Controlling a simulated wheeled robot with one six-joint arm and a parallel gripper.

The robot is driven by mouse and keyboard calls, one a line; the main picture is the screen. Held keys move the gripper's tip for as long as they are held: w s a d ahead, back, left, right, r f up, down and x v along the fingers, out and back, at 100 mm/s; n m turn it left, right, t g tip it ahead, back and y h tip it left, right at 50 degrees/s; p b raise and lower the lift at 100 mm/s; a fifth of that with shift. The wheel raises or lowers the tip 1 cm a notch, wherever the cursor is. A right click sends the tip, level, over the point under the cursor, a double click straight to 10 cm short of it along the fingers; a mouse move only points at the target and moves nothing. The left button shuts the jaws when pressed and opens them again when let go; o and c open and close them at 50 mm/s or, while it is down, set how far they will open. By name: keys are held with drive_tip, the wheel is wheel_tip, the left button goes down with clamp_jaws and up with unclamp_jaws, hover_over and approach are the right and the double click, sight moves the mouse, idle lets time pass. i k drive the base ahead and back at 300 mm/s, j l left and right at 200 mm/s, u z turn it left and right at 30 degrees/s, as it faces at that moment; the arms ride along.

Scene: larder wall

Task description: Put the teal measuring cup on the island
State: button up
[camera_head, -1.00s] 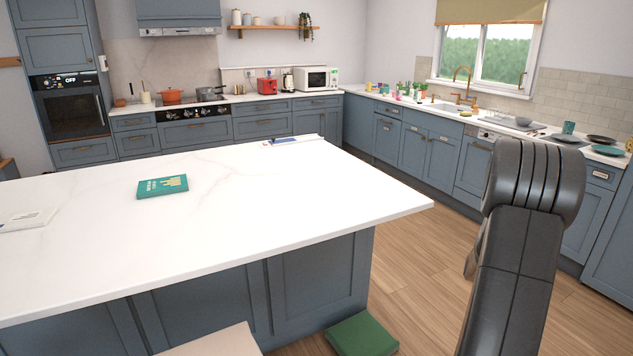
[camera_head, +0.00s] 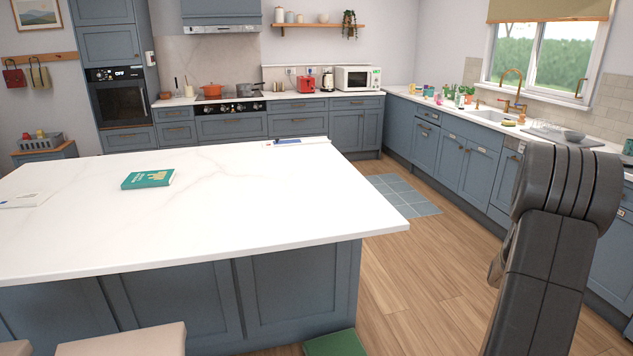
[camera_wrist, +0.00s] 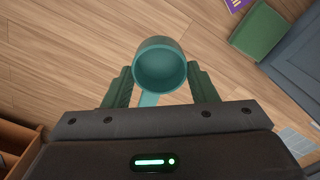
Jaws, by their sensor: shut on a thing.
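The teal measuring cup (camera_wrist: 160,64) is between the two fingers of my gripper (camera_wrist: 160,88) in the wrist view. Its round mouth faces the camera and its handle points back toward the palm. My gripper is shut on it, above the wooden floor. The island (camera_head: 210,218) has a white marble top and blue-grey panelled sides. It fills the left and middle of the head view, with my arm to its right. The cup and gripper do not show in the head view.
A teal book (camera_head: 148,179), a pale book (camera_head: 25,199) and a small blue item (camera_head: 287,141) lie on the island. Much of its top is bare. Stools (camera_head: 125,340) and a green box-like thing (camera_head: 335,343) stand at its near side. A blue mat (camera_head: 402,195) lies beyond.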

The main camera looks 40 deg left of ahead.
sight(272, 206)
drive_tip(key=u, duration=1.5)
